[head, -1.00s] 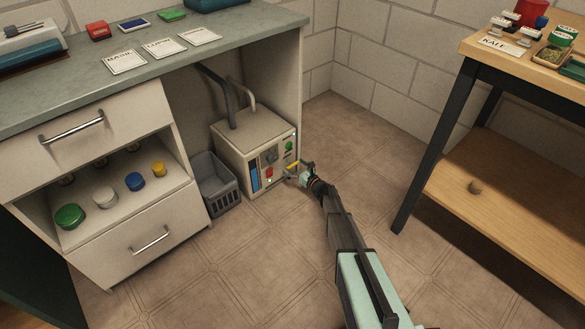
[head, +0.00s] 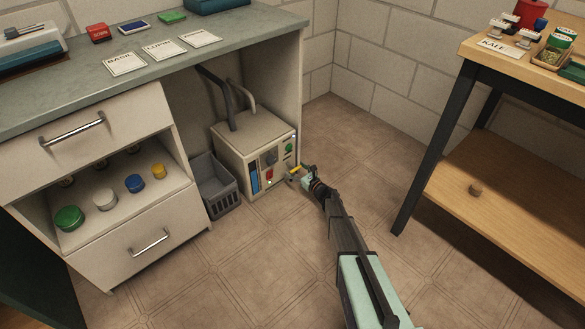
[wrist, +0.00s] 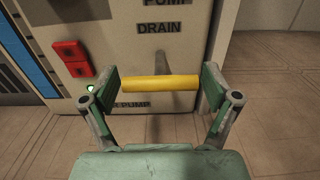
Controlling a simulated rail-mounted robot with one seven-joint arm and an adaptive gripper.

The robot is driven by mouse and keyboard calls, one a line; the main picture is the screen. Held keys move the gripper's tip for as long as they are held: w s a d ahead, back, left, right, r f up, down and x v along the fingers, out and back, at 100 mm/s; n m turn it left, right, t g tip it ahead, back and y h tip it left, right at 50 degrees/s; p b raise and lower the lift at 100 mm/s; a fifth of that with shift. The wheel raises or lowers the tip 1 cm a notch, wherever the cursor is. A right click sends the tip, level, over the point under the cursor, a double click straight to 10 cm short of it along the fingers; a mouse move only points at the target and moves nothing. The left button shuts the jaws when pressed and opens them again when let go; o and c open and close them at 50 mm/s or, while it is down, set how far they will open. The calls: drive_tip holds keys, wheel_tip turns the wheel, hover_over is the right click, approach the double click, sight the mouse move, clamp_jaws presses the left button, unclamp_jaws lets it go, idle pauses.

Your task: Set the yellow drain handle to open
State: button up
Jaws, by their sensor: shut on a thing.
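The yellow drain handle (wrist: 160,83) is a bar that lies level across the wrist view, below the word DRAIN on the pump box (wrist: 125,40). It also shows as a small yellow bar at the lower right of the box front in the head view (head: 295,169). My gripper (wrist: 162,84) is shut on the handle, with one green finger at each end of the bar. In the head view my gripper (head: 303,172) is low at the box's front right. Part of the lettering below the handle is hidden by it and the left finger.
A red switch (wrist: 74,58) and a blue gauge strip (wrist: 25,45) are left of the handle. A grey basket (head: 216,185) stands left of the box. A wooden bench (head: 510,180) stands at the right. The floor between is clear.

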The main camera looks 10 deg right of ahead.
drive_tip(key=shift+v, duration=1.25)
drive_tip(key=o, duration=1.4)
drive_tip(key=shift+o, duration=0.2)
drive_tip(key=v, duration=1.2)
